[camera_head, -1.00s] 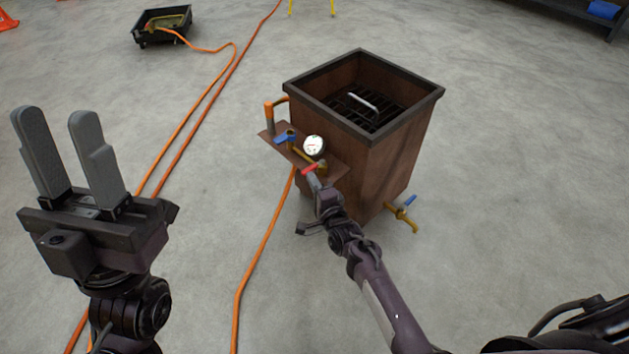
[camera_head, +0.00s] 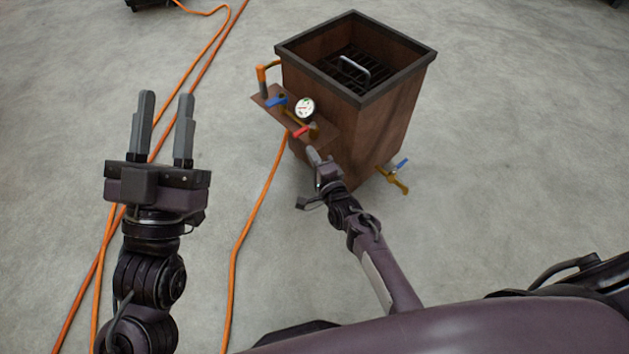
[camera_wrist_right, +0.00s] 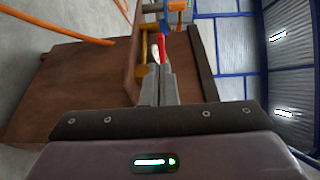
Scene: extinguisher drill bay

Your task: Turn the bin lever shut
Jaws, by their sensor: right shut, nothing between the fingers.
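The brown bin (camera_head: 365,120) stands on the floor with an open, dark-rimmed top. A side shelf (camera_head: 270,97) carries brass pipework with a blue lever (camera_head: 277,101), a red lever (camera_head: 301,132) and a round white gauge (camera_head: 305,107). Another blue lever (camera_head: 402,164) is on a brass outlet low on the bin. My right gripper (camera_head: 312,154) is shut and empty, just below the red lever. In the right wrist view its fingertips (camera_wrist_right: 156,70) overlap the red lever (camera_wrist_right: 162,48); contact is unclear. My left gripper (camera_head: 167,97) is open and empty, left of the bin.
Orange hoses (camera_head: 236,240) run along the floor between my left arm and the bin. A metal handle (camera_head: 353,69) shows inside the bin above a dark grate. The floor right of the bin is clear.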

